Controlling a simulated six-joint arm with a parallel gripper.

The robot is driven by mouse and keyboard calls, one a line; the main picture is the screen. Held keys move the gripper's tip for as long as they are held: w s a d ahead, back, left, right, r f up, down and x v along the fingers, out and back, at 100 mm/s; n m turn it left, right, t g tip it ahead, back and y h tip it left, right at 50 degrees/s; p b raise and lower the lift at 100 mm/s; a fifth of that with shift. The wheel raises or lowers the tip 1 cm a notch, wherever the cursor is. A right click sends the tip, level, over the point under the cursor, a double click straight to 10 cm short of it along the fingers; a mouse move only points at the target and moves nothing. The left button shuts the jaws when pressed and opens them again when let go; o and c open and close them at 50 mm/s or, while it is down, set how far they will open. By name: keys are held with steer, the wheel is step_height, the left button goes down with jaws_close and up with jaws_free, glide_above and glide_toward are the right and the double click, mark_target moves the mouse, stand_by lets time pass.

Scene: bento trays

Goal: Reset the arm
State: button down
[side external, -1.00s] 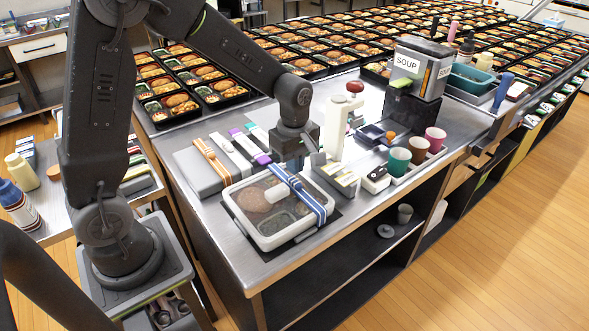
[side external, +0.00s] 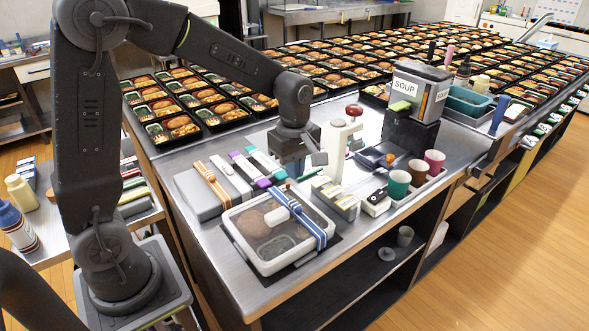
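My gripper (side external: 306,164) points down over the back right of a lidded clear bento box (side external: 262,258). Its fingers look spread, with nothing seen between them; the far finger is partly hidden. The bento box has a pale rim and food inside. A blue-and-white striped band (side external: 309,225) lies across its right part, and a small white piece (side external: 277,215) lies on its lid. My gripper appears clear of the box and the band.
A grey box (side external: 196,203) with an orange-striped band stands left of it, beside several rolled bands. A white red-knobbed dispenser (side external: 336,150) stands close right of my gripper. Cups (side external: 399,184), a soup machine (side external: 417,98) and rows of filled bento trays lie beyond.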

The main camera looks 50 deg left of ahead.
steer(key=s+d+r+m+t, duration=0.1)
steer(key=s+r+m+t, duration=0.1)
steer(key=s+r+m, duration=0.3)
steer(key=s+d+r+m+t, duration=0.2)
steer(key=s+r+m+t, duration=0.1)
steer(key=s+m, duration=0.9)
steer(key=shift+s+d+r+m+t, duration=0.25)
steer(key=shift+r+m, duration=0.25)
steer(key=shift+r, duration=0.35)
